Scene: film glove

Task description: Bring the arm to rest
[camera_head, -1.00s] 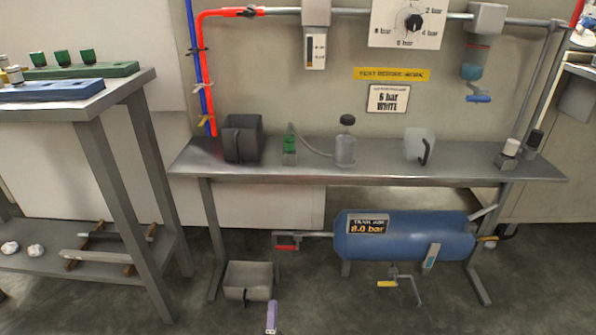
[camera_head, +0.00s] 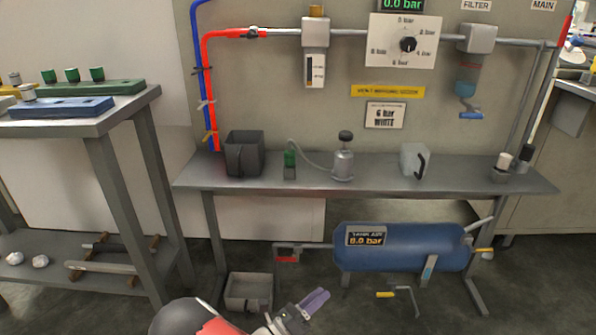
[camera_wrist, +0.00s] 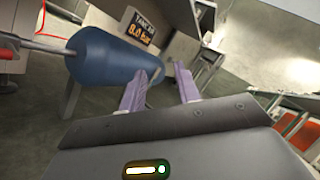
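My gripper (camera_head: 314,301) is low in the middle of the head view, in front of the bench and left of the blue tank (camera_head: 400,247). In the wrist view its two purple fingers (camera_wrist: 163,78) stand apart with nothing between them, so it is open and empty. The blue tank also shows in the wrist view (camera_wrist: 105,60), beyond the fingers and to the left. Part of my arm shows at the bottom of the head view.
A grey bin (camera_head: 248,291) is on the floor below. A side table (camera_head: 130,108) stands left. Open floor lies in front.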

